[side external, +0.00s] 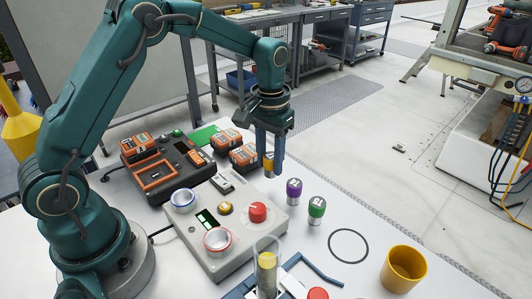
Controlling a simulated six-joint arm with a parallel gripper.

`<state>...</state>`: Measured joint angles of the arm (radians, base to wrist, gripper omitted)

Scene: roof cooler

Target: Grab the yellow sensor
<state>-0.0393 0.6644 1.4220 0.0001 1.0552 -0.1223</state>
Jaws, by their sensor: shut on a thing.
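The yellow sensor (268,161) is between the fingers of my gripper (271,163), partly hidden by them. The gripper points down and is shut on it, low over the white table behind the grey control box. I cannot tell whether the sensor's base touches the table. A purple sensor (294,191) and a green sensor (316,208) stand upright on the table, in front of and to the right of the gripper.
Orange battery packs (243,156) lie just left of the gripper, by a dark charger (158,172). The grey control box (220,250) has dials and a red knob. A clear tube with yellow inside (267,262), a black ring (348,246) and a yellow cup (403,269) are in front.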

